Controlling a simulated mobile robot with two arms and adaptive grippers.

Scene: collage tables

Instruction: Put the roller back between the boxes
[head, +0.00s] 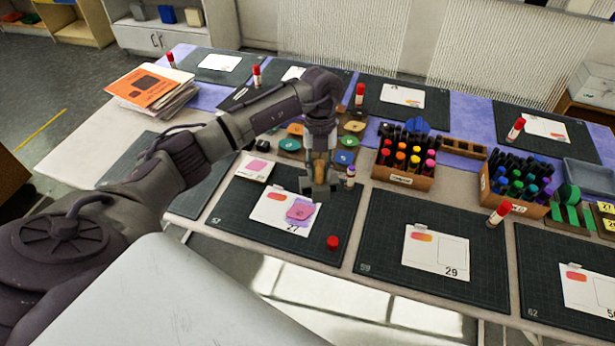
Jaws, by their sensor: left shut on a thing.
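My left gripper (320,186) points down over the mat numbered 57, near the top edge of a white card (265,207) with a pink piece on it. It is shut on a small orange-brown thing (320,166), which looks like a wooden handle and may be the roller; the fingers hide most of it. Two wooden boxes of markers stand to the right: one box (402,179) with warm-coloured caps, and another box (513,207) with blue and green caps. Between and behind them lies a low wooden rack (463,148). My right gripper is out of view.
A glue stick (350,176) stands just right of the gripper, and a red cap (332,242) lies on the mat. Another glue stick (498,213) stands before the right box. The mat numbered 59 (385,240) has free room.

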